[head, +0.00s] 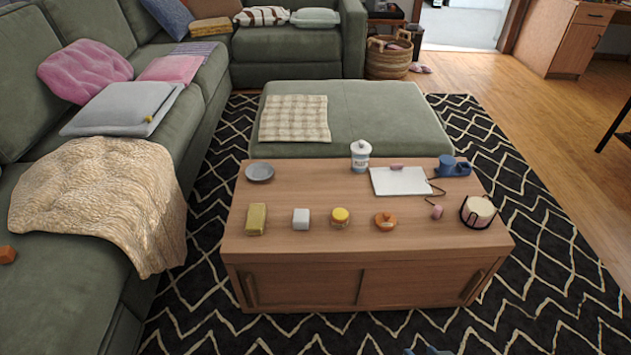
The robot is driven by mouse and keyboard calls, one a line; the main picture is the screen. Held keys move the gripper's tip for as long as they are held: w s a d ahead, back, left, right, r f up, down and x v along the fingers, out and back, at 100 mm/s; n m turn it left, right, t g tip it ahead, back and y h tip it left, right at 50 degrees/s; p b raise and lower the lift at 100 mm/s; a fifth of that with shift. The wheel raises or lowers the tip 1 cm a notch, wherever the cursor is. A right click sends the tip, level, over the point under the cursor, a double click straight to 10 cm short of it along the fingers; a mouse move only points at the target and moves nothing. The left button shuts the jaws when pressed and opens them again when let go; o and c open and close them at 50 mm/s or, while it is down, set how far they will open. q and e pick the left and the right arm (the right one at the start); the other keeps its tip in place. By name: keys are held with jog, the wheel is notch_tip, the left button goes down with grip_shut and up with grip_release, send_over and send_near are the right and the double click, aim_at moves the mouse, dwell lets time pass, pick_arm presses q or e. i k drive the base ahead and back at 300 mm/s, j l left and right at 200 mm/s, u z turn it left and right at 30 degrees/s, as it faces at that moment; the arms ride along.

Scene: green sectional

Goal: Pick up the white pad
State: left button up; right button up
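The white pad (400,182) lies flat on the wooden coffee table (330,205), toward the back right of its top. A small pinkish item sits at the pad's back edge. A dark, thin-framed item, perhaps glasses, lies at its right edge. A small blue-grey piece at the bottom edge, right of centre, seems to be the tip of my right gripper (428,350). It is well in front of the table and far from the pad. Too little shows to tell its opening. My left gripper is out of view.
A yellow-lidded jar (340,217), a white cube (301,219) and a coaster holder (478,211) are nearer the front. Patterned rug surrounds the table.

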aim_at(301, 216)
jog(key=i+l, duration=0.7)
jog(key=l, duration=0.1)
